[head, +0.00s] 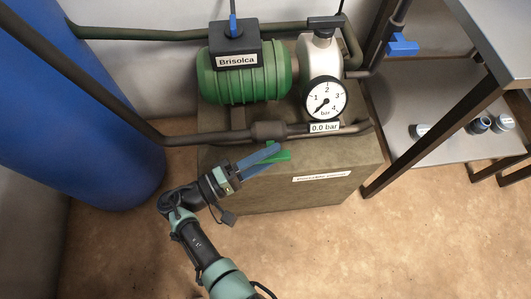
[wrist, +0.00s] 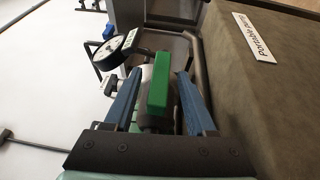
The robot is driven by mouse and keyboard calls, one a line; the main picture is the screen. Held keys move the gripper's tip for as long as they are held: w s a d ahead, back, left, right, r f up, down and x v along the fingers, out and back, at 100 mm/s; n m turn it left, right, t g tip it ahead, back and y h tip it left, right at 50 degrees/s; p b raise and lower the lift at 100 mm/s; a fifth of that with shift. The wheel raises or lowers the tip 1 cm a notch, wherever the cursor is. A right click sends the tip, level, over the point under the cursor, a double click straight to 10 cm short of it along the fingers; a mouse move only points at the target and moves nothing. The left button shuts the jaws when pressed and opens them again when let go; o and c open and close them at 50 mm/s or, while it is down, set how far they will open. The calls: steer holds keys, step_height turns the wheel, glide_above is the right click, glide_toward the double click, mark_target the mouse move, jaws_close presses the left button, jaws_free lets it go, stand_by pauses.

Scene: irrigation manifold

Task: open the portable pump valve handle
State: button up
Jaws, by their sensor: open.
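The portable pump valve handle is a green bar (head: 284,155) below the pipe at the front of the pump block. My gripper (head: 268,155) reaches it from the lower left, its blue fingers overlapping part of it in the head view. In the wrist view the green handle (wrist: 160,85) stands between the two open fingers of my gripper (wrist: 160,74), with a gap visible on the right; contact on the left is unclear. The valve body behind the handle is partly hidden. A label reading "Portable pump" (head: 321,176) is on the block.
A green Brisolca pump (head: 245,82) and a round gauge (head: 324,98) marked 0.0 bar stand above the pipe (head: 210,137). A blue tank (head: 70,110) is at left. A metal table (head: 490,40) with a lower shelf is at right. The floor in front is clear.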

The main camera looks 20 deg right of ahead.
steer(key=s+a, duration=0.1)
steer(key=a, duration=1.1)
steer(key=shift+s+a+f+b, duration=0.25)
steer(key=shift+a+f+b, duration=0.15)
stand_by(0.4)
